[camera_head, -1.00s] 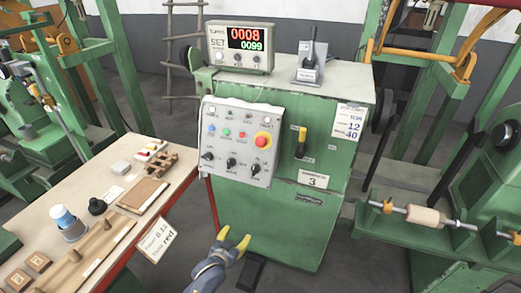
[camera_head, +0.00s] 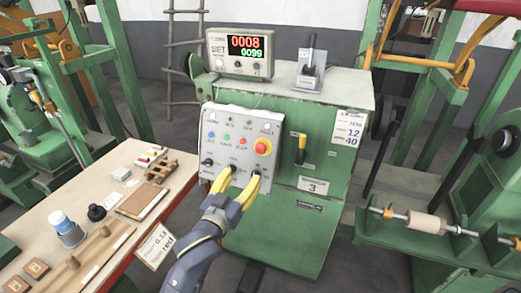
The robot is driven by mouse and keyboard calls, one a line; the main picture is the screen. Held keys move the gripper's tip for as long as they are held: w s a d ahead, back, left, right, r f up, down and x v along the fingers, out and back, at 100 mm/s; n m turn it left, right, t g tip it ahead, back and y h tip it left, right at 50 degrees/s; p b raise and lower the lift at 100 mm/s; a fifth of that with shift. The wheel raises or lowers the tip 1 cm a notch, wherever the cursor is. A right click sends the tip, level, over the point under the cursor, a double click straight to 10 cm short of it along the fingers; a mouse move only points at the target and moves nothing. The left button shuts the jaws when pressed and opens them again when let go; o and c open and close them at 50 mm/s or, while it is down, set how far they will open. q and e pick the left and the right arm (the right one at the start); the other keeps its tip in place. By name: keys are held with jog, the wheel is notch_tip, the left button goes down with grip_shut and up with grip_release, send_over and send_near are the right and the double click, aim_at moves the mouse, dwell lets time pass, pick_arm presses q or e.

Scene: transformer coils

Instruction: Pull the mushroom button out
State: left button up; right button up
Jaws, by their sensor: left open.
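The mushroom button (camera_head: 263,147) is red on a yellow collar, at the right side of the grey control panel (camera_head: 213,122) on the front of the green machine (camera_head: 300,225). My left gripper (camera_head: 238,182) has yellow fingers, spread open and empty, pointing up in front of the panel's lower edge. It is below the mushroom button and slightly left of it. The fingers cover part of the lower row of black knobs; whether they touch the panel I cannot tell. My right gripper is not in view.
A counter display (camera_head: 240,54) and a lever box (camera_head: 311,70) stand on the machine top. A yellow-and-black handle (camera_head: 302,148) is right of the panel. A workbench (camera_head: 118,187) with parts is at left. A winding shaft with a spool (camera_head: 426,221) is at right.

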aim_at(260, 151)
pick_arm(q)
jog(key=x, duration=1.6)
jog(key=shift+f, duration=0.1)
jog(key=shift+s, duration=0.1)
grip_shut()
